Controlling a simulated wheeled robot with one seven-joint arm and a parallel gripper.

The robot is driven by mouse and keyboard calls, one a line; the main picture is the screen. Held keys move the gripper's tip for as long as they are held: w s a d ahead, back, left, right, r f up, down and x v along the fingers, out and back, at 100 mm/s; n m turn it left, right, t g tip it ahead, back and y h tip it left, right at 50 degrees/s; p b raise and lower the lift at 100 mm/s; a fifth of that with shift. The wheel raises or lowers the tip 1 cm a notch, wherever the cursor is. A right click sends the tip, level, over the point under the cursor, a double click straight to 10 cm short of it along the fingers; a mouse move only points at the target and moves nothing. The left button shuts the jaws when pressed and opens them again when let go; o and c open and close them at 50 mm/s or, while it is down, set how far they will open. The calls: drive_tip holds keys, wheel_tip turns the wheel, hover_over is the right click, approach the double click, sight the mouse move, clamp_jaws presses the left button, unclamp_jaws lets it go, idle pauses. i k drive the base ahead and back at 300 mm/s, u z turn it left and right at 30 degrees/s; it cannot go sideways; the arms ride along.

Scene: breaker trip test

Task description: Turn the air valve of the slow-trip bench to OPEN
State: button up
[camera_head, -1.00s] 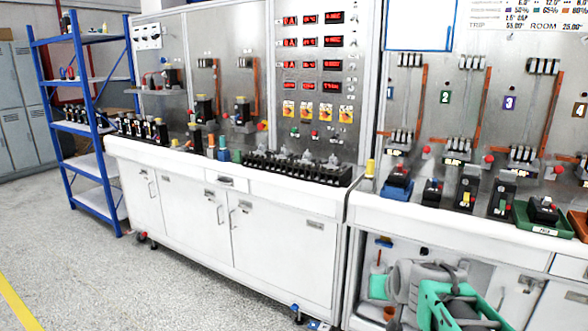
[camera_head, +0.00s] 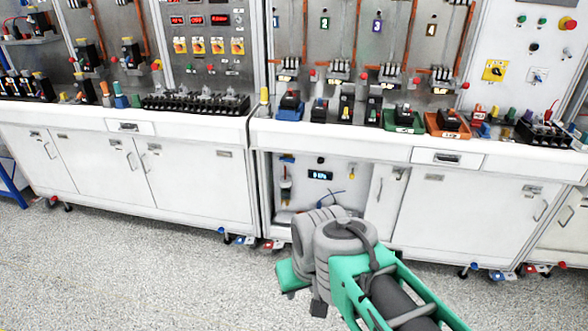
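An open compartment (camera_head: 322,187) under the right-hand bench holds air equipment. The arm is apart from the bench. The fingers of my gripper cannot be made out, nor whether it holds anything.
The right-hand bench top (camera_head: 300,127) carries several breakers below numbered panels. A white drawer (camera_head: 445,158) and cabinet doors (camera_head: 440,210) are right of the compartment. A second bench (camera_head: 125,165) stands on the left. The speckled floor (camera_head: 150,275) in front is clear; casters stick out under the benches.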

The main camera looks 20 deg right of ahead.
sight(288, 159)
drive_tip(key=u, duration=0.05)
drive_tip(key=i, duration=0.95)
drive_tip(key=z, duration=0.55)
drive_tip(key=k, duration=0.6)
drive_tip(key=u, duration=0.55)
drive_tip(key=i, duration=0.5)
drive_tip(key=u, duration=0.85)
drive_tip(key=i, duration=0.9)
drive_tip(key=z, duration=0.5)
drive_tip(key=i, duration=0.75)
drive_tip(key=z, duration=0.4)
